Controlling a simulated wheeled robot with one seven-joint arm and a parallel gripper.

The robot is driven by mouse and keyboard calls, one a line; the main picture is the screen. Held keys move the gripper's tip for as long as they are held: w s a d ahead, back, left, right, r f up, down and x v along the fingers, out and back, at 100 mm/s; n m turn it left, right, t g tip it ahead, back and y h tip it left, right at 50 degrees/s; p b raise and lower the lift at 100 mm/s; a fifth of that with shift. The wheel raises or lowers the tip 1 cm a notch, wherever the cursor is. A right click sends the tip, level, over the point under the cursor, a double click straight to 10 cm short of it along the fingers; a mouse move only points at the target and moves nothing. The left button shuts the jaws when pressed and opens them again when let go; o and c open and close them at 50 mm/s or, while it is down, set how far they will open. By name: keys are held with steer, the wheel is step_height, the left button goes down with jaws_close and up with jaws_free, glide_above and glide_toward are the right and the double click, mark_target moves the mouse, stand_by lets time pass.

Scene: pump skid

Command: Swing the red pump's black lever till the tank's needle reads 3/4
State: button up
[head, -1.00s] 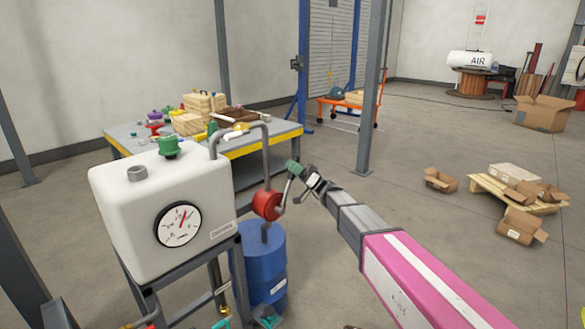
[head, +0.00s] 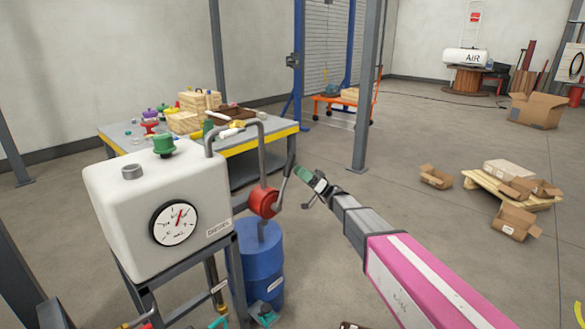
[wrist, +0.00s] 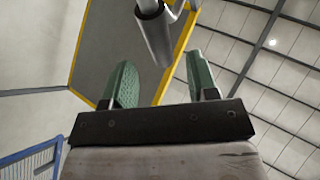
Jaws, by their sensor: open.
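The red pump (head: 263,203) sits on a grey pipe above a blue drum. Its black lever (head: 286,182) stands up from the pump's right side, tilted slightly right. My gripper (head: 299,173) is open and empty, just right of the lever's upper part, with a small gap in the head view. In the wrist view the lever's grey end (wrist: 156,42) shows ahead, between the lines of the two green fingers (wrist: 165,78). The white tank (head: 115,205) carries a round gauge (head: 174,223). Its red needle points up and slightly right; the dial marks are too small to read.
A workbench (head: 265,137) with a yellow edge and several loose objects stands behind the tank. The blue drum (head: 262,262) is below the pump. A grey post (head: 366,110) rises behind my arm. Cardboard boxes (head: 515,222) and a pallet lie right, with open floor between.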

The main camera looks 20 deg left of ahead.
steer(key=v, duration=0.4)
steer(key=shift+w+d+f, duration=0.15)
steer(key=shift+d+f, duration=0.1)
stand_by(0.8)
steer(key=s+a+r+h, duration=0.1)
steer(key=a+r, duration=0.1)
steer(key=a, duration=0.1)
steer(key=s+a+r+n+h, duration=0.1)
steer(key=s+a+r, duration=0.1)
steer(key=a, duration=0.1)
steer(key=s+a+r+h, duration=0.1)
steer(key=a+r+h, duration=0.1)
steer(key=r, duration=0.1)
steer(key=shift+s+a+n+g, duration=0.15)
steer(key=shift+a+n+g, duration=0.15)
steer(key=shift+a, duration=0.1)
jaws_close()
